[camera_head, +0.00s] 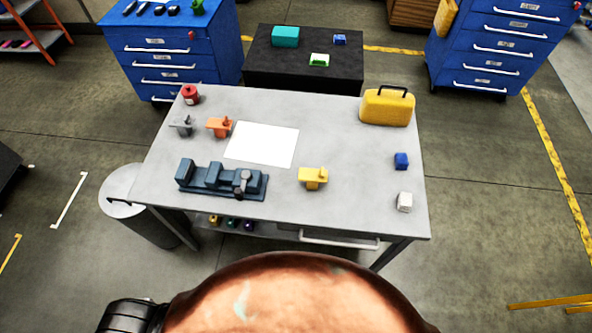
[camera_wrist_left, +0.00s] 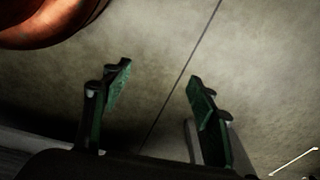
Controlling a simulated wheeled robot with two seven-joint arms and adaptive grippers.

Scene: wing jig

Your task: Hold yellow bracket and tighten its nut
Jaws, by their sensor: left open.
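The yellow bracket (camera_head: 312,178) sits on the grey table (camera_head: 360,205), right of the middle and towards the front edge. A small part that may be its nut shows on its top, too small to make out clearly. My left gripper (camera_wrist_left: 160,85) shows in the left wrist view, with its two green-padded fingers apart and nothing between them. Behind the fingers is only bare floor, so it is away from the bracket. In the head view neither gripper is in the picture. My right gripper is not seen in either view.
A blue-grey vise-like fixture (camera_head: 222,182) stands left of the bracket.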

